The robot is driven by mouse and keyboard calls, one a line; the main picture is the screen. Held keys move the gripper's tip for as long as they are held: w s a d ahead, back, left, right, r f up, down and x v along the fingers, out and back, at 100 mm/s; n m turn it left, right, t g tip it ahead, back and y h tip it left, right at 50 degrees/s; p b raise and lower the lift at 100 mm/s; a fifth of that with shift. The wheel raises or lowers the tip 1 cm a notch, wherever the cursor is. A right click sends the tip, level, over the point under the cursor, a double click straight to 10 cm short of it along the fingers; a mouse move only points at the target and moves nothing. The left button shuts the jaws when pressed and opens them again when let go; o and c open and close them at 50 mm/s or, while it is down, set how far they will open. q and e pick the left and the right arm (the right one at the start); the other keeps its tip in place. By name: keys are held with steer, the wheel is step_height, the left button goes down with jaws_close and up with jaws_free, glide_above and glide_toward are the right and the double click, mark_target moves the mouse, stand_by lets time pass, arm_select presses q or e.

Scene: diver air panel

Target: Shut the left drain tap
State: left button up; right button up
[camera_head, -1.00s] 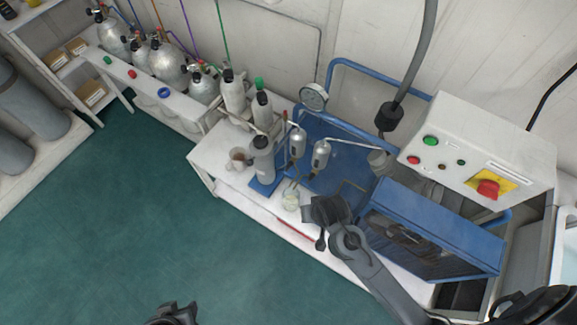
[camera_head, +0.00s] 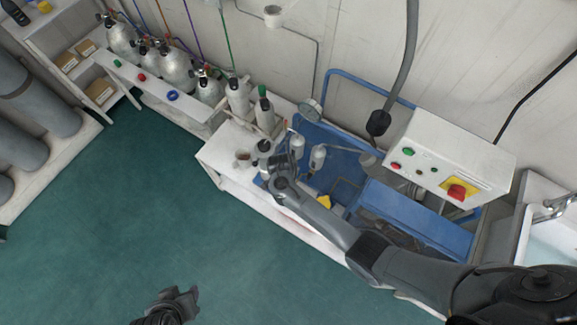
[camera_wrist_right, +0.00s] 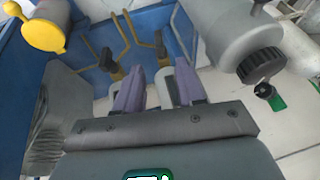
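In the head view two small silver filter canisters, the left one (camera_head: 297,147) and the right one (camera_head: 317,158), stand in front of the blue panel. My right gripper (camera_head: 272,157) is low in front of them, its fingers hard to make out there. In the right wrist view my right gripper (camera_wrist_right: 160,68) is open, with a gap between its purple-grey fingers. Two dark tap levers on brass tubes, one (camera_wrist_right: 107,60) left of the fingers and one (camera_wrist_right: 160,42) just beyond the gap, are in view; neither is gripped. My left gripper (camera_head: 180,300) hangs over the floor, apart from everything.
A grey cylinder with a black knob (camera_wrist_right: 260,66) is close at the right of the wrist view, and a yellow part (camera_wrist_right: 45,35) is at upper left. Floor is clear at left.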

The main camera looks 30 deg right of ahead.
steer(key=b+x, duration=0.3)
steer(key=x, duration=0.5)
steer(key=shift+f, duration=0.2)
steer(key=shift+c, duration=0.3)
jaws_close()
